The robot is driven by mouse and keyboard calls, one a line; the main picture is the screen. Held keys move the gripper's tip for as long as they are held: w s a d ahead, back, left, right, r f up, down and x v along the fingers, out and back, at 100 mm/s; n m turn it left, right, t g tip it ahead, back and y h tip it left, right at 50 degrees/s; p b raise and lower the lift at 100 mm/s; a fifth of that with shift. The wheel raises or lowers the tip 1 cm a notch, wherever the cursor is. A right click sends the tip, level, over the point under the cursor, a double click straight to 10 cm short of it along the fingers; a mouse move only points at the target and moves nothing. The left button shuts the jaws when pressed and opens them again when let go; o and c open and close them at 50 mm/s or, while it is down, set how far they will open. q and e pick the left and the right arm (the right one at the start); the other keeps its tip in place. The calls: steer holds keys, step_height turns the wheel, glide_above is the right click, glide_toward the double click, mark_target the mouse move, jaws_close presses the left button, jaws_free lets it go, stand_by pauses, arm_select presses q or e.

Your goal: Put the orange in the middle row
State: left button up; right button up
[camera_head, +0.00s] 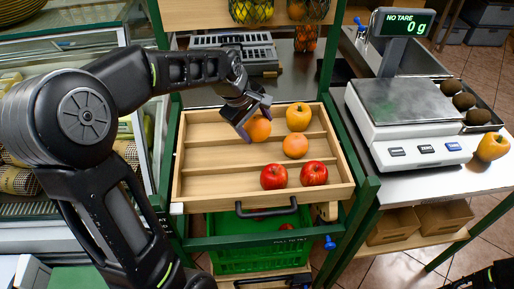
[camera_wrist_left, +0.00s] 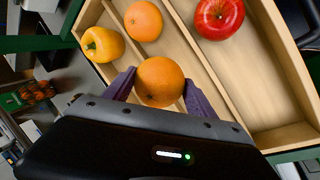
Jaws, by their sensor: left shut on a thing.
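My left gripper (camera_head: 255,120) is shut on an orange (camera_head: 258,129), with a finger on each side of it; the held orange also shows in the left wrist view (camera_wrist_left: 160,82). Another orange (camera_head: 295,146) lies in the middle row. A yellow fruit or pepper (camera_head: 298,117) lies in the back row. Two red apples (camera_head: 273,176) (camera_head: 313,173) lie in the front row.
A scale (camera_head: 405,115) stands on the counter right of the tray, with dark round produce (camera_head: 464,101) and another yellow item (camera_head: 492,147) near it. A green crate (camera_head: 260,258) is below the tray. A glass case (camera_head: 60,50) stands left. The front row's left part is empty.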

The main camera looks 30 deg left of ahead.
mark_target(256, 136)
arm_select(q)
steer(key=shift+f, duration=1.9)
steer(key=shift+f, duration=1.9)
steer(key=shift+f, duration=0.2)
steer(key=o, duration=1.6)
steer(key=shift+c, duration=0.2)
steer(key=shift+r, duration=0.1)
